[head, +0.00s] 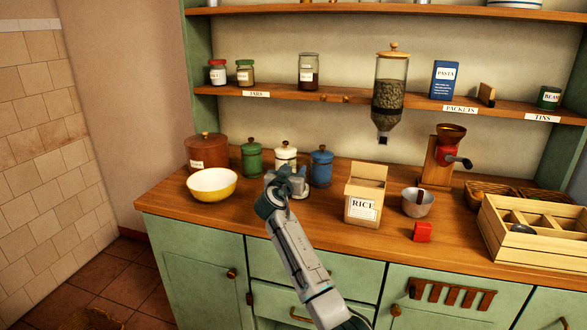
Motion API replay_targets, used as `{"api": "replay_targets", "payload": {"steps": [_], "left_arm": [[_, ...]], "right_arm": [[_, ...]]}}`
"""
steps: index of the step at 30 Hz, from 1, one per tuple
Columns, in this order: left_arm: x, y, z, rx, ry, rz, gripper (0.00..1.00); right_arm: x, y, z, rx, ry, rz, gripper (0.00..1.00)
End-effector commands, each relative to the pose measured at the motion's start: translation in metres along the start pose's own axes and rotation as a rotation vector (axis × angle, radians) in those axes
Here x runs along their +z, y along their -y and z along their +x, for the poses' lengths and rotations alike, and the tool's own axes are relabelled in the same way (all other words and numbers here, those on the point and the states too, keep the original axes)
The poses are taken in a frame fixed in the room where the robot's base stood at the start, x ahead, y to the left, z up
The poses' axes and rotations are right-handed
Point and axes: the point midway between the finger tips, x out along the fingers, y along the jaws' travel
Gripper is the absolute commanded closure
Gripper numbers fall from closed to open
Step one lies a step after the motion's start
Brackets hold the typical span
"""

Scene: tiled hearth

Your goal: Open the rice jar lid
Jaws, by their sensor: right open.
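My right gripper (291,180) is raised over the counter, in front of the cream canister (286,155) and between the green and blue ones. It is open, and nothing shows between its fingers. The cream canister has a lid with a knob on; its lower part is hidden by my gripper. A large brown jar (207,158) with a white label stands at the back left, its lid with a knob on. I cannot read its label, so I cannot tell which jar is the rice jar. An open cardboard box (364,202) reads RICE. My left gripper is not in view.
A green canister (252,160) and a blue canister (321,168) flank the cream one. A yellow bowl (212,184) stands left. A grey bowl (417,202), red block (422,231), grinder (442,158) and wooden crate (490,236) stand right. A glass dispenser (389,95) hangs above.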

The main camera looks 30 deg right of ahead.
Motion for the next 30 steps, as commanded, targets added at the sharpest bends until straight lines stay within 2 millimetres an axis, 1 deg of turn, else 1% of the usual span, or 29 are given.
{"api": "replay_targets", "payload": {"steps": [3, 11, 12, 14, 15, 17, 18, 28, 29, 30], "left_arm": [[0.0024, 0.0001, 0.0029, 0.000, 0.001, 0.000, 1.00], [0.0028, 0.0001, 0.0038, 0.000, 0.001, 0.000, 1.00], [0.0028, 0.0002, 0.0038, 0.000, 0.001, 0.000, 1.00], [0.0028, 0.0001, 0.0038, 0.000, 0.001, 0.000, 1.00], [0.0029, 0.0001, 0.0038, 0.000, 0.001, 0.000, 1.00], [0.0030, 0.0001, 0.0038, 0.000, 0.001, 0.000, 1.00], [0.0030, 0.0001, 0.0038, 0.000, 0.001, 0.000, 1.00], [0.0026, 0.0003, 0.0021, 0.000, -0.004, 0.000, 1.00], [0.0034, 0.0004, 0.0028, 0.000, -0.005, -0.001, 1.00], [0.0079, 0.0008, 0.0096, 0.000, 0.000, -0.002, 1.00]], "right_arm": [[0.0001, 0.0000, 0.0067, 0.000, 0.001, -0.001, 0.56], [0.0003, 0.0001, 0.0079, -0.001, 0.000, 0.000, 0.56], [0.0003, 0.0001, 0.0078, -0.001, 0.000, 0.000, 0.60], [0.0004, 0.0000, 0.0078, -0.001, 0.000, 0.000, 0.72], [0.0004, 0.0001, 0.0077, -0.001, 0.000, 0.000, 0.80], [0.0004, 0.0000, 0.0077, -0.001, 0.000, 0.000, 0.92], [0.0005, 0.0000, 0.0077, 0.000, 0.000, 0.000, 1.00], [-0.0013, -0.0001, 0.0079, 0.000, 0.008, 0.000, 1.00], [-0.0019, -0.0002, 0.0079, 0.001, 0.011, 0.000, 1.00], [-0.0029, -0.0003, 0.0081, 0.001, 0.015, 0.000, 1.00]]}}
